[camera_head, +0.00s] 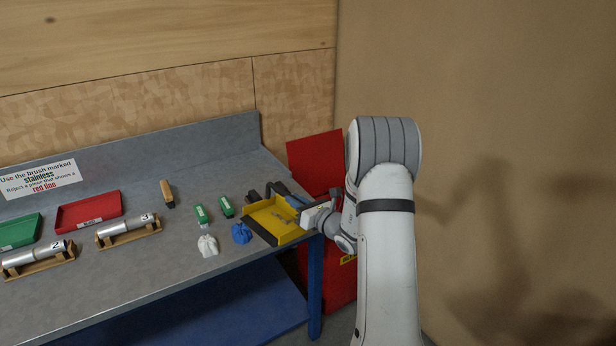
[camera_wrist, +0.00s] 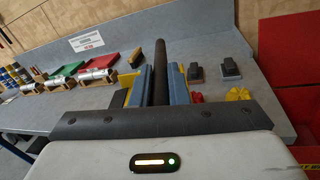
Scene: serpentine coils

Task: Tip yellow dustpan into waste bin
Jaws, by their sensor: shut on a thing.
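The yellow dustpan (camera_head: 262,222) is at the right end of the bench, with small grey bits in its pan. I cannot tell whether it rests on the bench or is just above it. My gripper (camera_head: 300,203) is at its right side. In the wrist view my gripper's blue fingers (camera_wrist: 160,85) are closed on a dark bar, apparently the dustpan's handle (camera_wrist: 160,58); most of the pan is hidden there. The red waste bin (camera_head: 335,280) stands beyond the bench's right end, its red lid (camera_head: 312,162) raised. My arm hides part of the bin.
The bench's front is clear.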

